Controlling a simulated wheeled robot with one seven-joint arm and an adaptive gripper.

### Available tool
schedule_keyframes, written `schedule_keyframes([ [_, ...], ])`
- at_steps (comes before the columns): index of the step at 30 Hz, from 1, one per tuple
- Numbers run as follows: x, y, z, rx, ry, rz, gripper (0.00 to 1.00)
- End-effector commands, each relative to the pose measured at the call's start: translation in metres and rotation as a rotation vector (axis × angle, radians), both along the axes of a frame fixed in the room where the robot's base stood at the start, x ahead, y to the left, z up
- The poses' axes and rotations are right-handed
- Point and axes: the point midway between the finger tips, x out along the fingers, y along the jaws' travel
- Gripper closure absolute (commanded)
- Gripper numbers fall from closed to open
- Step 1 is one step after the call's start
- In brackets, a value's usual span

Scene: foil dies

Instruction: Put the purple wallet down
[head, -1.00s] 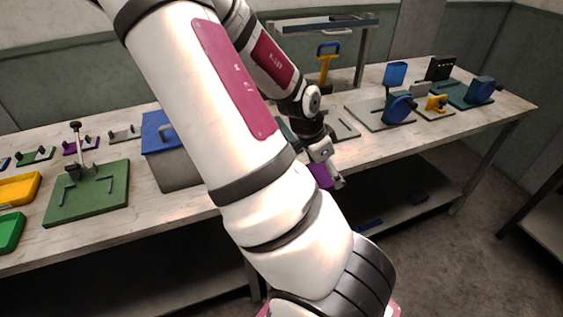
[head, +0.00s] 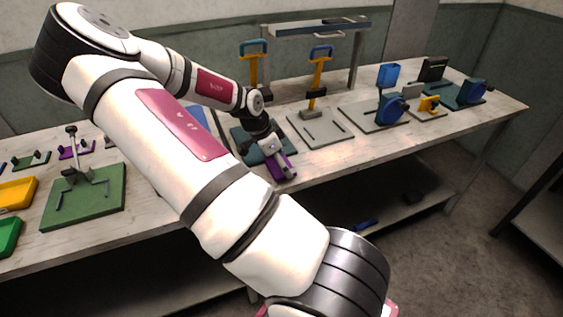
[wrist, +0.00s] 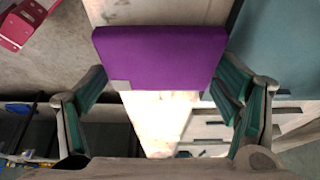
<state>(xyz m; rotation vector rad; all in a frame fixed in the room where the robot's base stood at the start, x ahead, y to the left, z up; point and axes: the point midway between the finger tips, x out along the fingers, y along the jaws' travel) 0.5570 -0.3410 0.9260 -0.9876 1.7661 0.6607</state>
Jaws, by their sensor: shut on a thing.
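The purple wallet (wrist: 160,57) spans the space between the two fingers of my gripper (wrist: 160,95) in the wrist view. It is a flat purple block with a small grey patch at its lower left corner. My gripper is shut on it. In the head view, my gripper (head: 281,172) and a purple sliver of the wallet (head: 276,171) show near the front edge of the workbench (head: 340,158), beside a teal base plate (head: 250,140). I cannot tell whether the wallet touches the bench. My arm hides part of the bench.
A grey plate with a yellow-handled press (head: 318,85) stands right of my gripper. A grey plate with a blue device (head: 390,110) is further right. A green plate (head: 85,197) with a clamp lies at left. A lower shelf (head: 400,208) runs underneath.

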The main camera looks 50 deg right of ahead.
Motion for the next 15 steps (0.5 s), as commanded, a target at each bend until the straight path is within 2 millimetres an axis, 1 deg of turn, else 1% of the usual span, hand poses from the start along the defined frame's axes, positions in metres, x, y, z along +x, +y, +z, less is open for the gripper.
schedule_keyframes([
  [15, 0.0009, -0.0002, -0.0094, -0.001, -0.001, 0.002, 0.5],
])
